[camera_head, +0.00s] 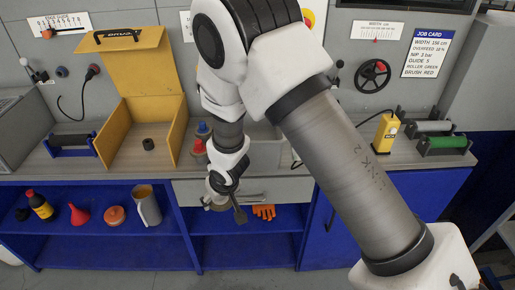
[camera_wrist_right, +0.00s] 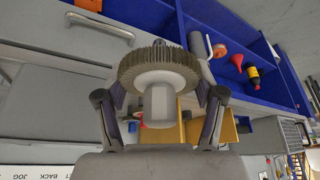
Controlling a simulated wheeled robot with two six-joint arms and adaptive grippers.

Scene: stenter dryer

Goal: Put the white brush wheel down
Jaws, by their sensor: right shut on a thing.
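The brush wheel (camera_wrist_right: 132,68) shows in the right wrist view as a bristled grey-brown ring around a white hub. My right gripper (camera_wrist_right: 160,97) is shut on it, with a finger on each side. In the head view my right arm crosses the middle and hangs down, so the right gripper (camera_head: 228,203) is in front of the cabinet, below the worktop edge. The wheel cannot be made out clearly there. My left gripper is not in view.
An open yellow case (camera_head: 112,141) with a small dark cylinder (camera_head: 148,144) inside stands on the worktop. A blue-ended roller (camera_head: 72,142), green roller (camera_head: 446,142) and yellow device (camera_head: 386,132) stand there too. Below are a jug (camera_head: 147,207) and orange gloves (camera_head: 264,211).

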